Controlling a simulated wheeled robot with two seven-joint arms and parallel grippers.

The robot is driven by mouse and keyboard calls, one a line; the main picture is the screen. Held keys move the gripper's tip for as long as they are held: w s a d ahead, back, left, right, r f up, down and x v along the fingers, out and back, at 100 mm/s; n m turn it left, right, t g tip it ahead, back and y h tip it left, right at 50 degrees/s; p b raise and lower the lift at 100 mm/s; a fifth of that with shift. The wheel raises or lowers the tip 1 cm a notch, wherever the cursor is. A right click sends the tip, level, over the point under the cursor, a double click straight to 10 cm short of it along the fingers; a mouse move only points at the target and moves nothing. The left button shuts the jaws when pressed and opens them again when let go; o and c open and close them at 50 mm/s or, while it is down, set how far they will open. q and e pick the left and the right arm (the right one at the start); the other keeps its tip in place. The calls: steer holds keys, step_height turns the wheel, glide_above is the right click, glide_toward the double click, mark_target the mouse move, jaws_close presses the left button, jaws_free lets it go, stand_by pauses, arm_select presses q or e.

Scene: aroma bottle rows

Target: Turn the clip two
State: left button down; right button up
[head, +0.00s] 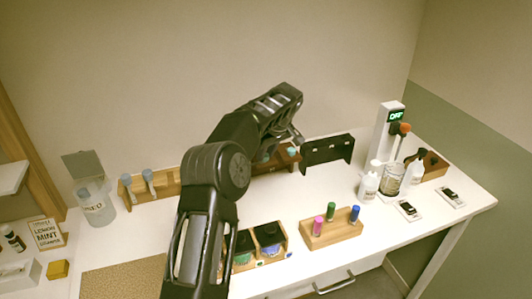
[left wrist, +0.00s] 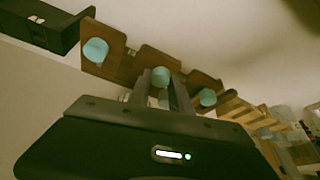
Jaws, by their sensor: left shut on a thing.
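A dark brown wooden holder (head: 272,165) stands at the back of the table, partly hidden by my left arm. Teal round knobs, which may be the clips, show along it; one is the right knob (head: 291,151). In the left wrist view the wooden holder (left wrist: 118,62) carries a left knob (left wrist: 96,50), a middle knob (left wrist: 160,76) and a right knob (left wrist: 207,97). My left gripper (left wrist: 162,88) is shut on the middle knob, which lies between its fingertips. In the head view the left gripper (head: 297,137) reaches down to the holder. My right gripper is not in view.
A wooden rack (head: 165,186) with blue-topped vials is at left. In front are a block (head: 332,232) with coloured vials and a wooden tray (head: 284,240) with jars. Bottles and a device (head: 385,135) stand at right.

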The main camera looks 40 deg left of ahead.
arm_select(q)
steer(key=shift+f+m+t+b, duration=0.1)
steer(key=shift+m+t+b, duration=0.3)
steer(key=shift+m+b, duration=0.7)
steer(key=shift+s+a+m+t+h, duration=0.15)
steer(key=shift+m+t+h, duration=0.15)
steer(key=shift+m, duration=0.5)
steer(key=shift+m+h+b, duration=0.3)
steer(key=shift+m+b, duration=0.1)
steer(key=shift+m, duration=0.6)
steer(key=m+t+h, duration=0.1)
steer(key=m, duration=0.2)
steer(key=shift+a+r+p, duration=0.1)
steer(key=shift+r+p, duration=0.1)
steer(key=shift+p, duration=0.15)
steer(key=m+h+p, duration=0.1)
steer(key=m, duration=0.1)
steer(key=m+h, duration=0.1)
steer(key=m, duration=0.2)
steer(key=shift+a+t+p, duration=0.15)
steer(key=shift+t+p, duration=0.15)
steer(key=shift+p, duration=0.1)
steer(key=m+h, duration=0.1)
steer(key=m, duration=0.3)
steer(key=shift+h+p, duration=0.3)
